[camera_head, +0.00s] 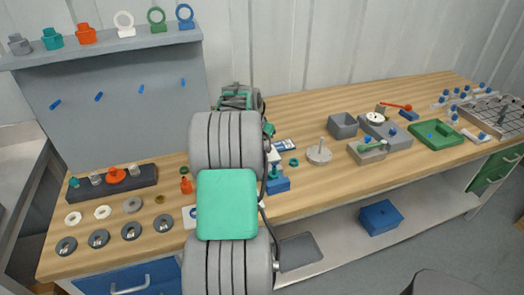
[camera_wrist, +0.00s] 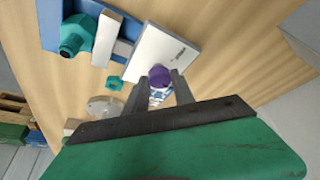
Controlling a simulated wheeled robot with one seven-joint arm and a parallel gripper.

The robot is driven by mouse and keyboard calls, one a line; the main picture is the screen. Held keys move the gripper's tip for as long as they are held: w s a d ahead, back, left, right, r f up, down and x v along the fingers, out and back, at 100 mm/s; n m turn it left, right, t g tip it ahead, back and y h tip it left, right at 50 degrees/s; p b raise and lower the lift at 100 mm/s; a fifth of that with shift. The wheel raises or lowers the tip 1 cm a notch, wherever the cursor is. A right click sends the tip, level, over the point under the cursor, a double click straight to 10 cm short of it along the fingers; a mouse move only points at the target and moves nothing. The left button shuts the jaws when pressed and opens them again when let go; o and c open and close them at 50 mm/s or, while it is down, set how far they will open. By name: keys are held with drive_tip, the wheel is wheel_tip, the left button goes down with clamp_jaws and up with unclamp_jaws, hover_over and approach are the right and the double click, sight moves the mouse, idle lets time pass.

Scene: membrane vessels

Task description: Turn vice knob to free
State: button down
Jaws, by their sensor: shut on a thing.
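In the wrist view my gripper (camera_wrist: 159,78) is shut on a round purple knob (camera_wrist: 160,76), with one dark finger on each side of it. The knob sits at the near end of a white block (camera_wrist: 165,48). A blue body (camera_wrist: 52,22) with a teal fitting (camera_wrist: 75,34) and a pale bar (camera_wrist: 107,38) lies to the left. In the head view a blue block (camera_head: 278,185) with a teal piece on it shows just right of my arm. My arm hides the gripper and the knob there.
A teal nut (camera_wrist: 115,83) and a clear disc (camera_wrist: 104,106) lie close to my fingers. In the head view a grey round stand (camera_head: 319,154), grey box (camera_head: 343,125) and green tray (camera_head: 434,134) stand to the right. Grey rings (camera_head: 132,230) lie at the left front.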

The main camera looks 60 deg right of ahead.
drive_tip(key=n, duration=0.1)
drive_tip(key=n+t+b, duration=0.1)
drive_tip(key=n, duration=0.1)
drive_tip(key=shift+s+n, duration=0.2)
drive_tip(key=shift+n, duration=0.1)
drive_tip(key=n+t, duration=0.1)
drive_tip(key=n+b, duration=0.1)
drive_tip(key=n, duration=0.1)
drive_tip(key=shift+s+d+n+t+y, duration=0.1)
drive_tip(key=shift+n+t+y, duration=0.2)
drive_tip(key=shift+t, duration=0.1)
drive_tip(key=n+t+y+p, duration=0.1)
drive_tip(key=n, duration=0.3)
drive_tip(key=shift+d+r, duration=0.1)
drive_tip(key=shift+n+t+y+p, duration=0.4)
drive_tip(key=shift+n+y+p, duration=0.3)
drive_tip(key=shift+n, duration=1)
drive_tip(key=c, duration=1.1)
unclamp_jaws()
drive_tip(key=shift+o, duration=0.2)
